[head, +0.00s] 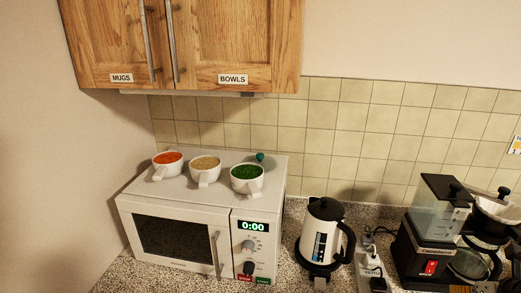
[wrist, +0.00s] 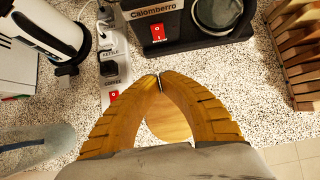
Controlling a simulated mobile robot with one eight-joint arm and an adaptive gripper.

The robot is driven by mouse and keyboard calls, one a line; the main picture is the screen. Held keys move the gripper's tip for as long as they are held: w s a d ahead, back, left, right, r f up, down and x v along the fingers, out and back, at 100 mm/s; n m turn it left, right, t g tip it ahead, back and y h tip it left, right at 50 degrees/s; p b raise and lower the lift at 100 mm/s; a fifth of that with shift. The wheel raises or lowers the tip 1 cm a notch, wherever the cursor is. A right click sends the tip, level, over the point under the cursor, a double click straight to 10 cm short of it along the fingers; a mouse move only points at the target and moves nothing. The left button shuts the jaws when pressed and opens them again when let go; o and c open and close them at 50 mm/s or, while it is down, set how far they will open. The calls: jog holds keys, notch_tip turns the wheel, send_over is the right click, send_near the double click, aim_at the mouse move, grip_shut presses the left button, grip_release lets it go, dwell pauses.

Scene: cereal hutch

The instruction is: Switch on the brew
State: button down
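The black coffee maker (head: 407,255) stands at the right of the counter. Its red rocker switch (head: 431,267) is on its front. In the wrist view, the coffee maker (wrist: 190,38) is at the top, with its red switch (wrist: 158,33) left of the glass carafe (wrist: 216,12). My gripper (wrist: 158,78) has orange ridged fingers whose tips meet, with nothing seen held. The tips appear below the red switch in the picture, apart from it. The gripper is not seen in the head view. I cannot tell the switch's position.
A white power strip (wrist: 116,55) with plugs and a red switch (wrist: 114,95) lies left of the coffee maker. The kettle (head: 323,232) and microwave (head: 175,235) stand farther left. A slotted wooden block (wrist: 298,50) is at the wrist view's right. Speckled counter (wrist: 255,95) is clear between.

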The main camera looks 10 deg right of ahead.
jog(key=b, duration=0.5)
send_near(423, 274)
notch_tip(423, 274, down, 4)
jog(key=s, duration=0.2)
jog(key=w, duration=0.2)
jog(key=w+f, duration=0.1)
jog(key=shift+w+d+b, duration=0.2)
jog(key=shift+w+b, duration=0.1)
jog(key=shift+w, duration=0.05)
jog(key=shift+w+d, duration=0.2)
jog(key=shift+w, duration=0.25)
jog(key=shift+w+d+f+t+b, duration=0.15)
jog(key=shift+w+f+t+b, duration=0.4)
jog(key=shift+b, duration=0.5)
jog(key=shift+r, duration=0.4)
